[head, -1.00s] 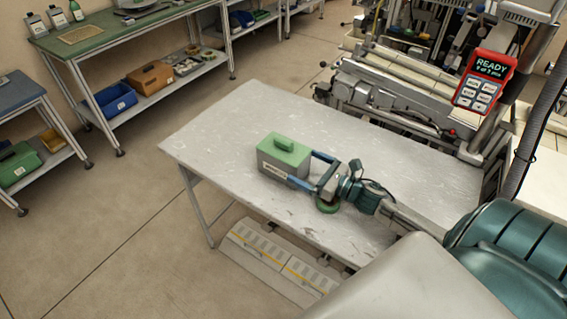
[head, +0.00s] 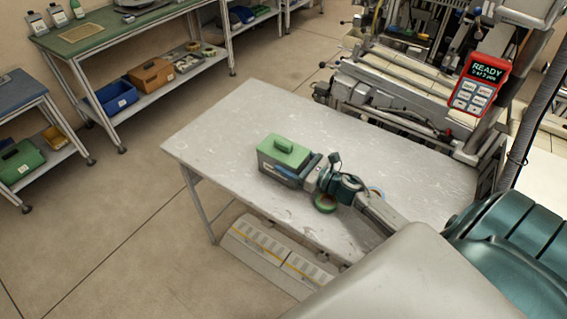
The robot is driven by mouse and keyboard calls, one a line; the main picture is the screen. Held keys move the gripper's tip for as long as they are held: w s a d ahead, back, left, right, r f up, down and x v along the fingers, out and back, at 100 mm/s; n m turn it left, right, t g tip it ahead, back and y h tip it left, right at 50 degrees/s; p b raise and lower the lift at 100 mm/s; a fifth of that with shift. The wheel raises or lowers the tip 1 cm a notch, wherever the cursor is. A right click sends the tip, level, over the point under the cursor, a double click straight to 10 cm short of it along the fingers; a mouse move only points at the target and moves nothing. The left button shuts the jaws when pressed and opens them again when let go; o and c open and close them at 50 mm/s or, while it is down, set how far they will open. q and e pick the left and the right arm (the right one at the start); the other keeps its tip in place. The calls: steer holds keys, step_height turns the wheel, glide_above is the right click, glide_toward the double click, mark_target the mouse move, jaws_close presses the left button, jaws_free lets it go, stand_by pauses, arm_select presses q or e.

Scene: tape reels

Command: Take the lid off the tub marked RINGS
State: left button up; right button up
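A grey tub (head: 267,168) with a green lid (head: 288,150) stands on the grey table. The writing on the tub's front is partly covered and too small to read. My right gripper (head: 296,170) is low at the tub's right end, coming from the right. One blue finger lies along the tub's front face; the other is by the right end and partly hidden. I cannot tell whether the fingers press on the tub. My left gripper is not in view.
The table's left part is clear. A machine with a red READY panel (head: 477,85) stands behind on the right.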

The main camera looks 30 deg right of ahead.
mark_target(292, 152)
steer(key=c, duration=0.3)
steer(key=shift+r, duration=0.15)
steer(key=shift+r, duration=0.55)
step_height(292, 152, up, 2)
steer(key=shift+r+b, duration=0.15)
steer(key=shift+b, duration=0.15)
steer(key=s+a+b, duration=0.1)
steer(key=s, duration=0.1)
steer(key=s+a+b, duration=0.1)
steer(key=s+b, duration=0.1)
steer(key=s, duration=0.1)
steer(key=s+a+b, duration=0.1)
steer(key=s, duration=0.1)
steer(key=shift+s+a+f, duration=0.15)
steer(key=shift+s+f, duration=0.05)
steer(key=s+a+p, duration=0.1)
steer(key=s, duration=0.1)
steer(key=s+a+r+p, duration=0.1)
steer(key=s, duration=0.1)
steer(key=s+a+p, duration=0.1)
steer(key=s+p, duration=0.1)
steer(key=s, duration=0.1)
steer(key=shift+s+a+r, duration=0.1)
steer(key=shift+r, duration=0.25)
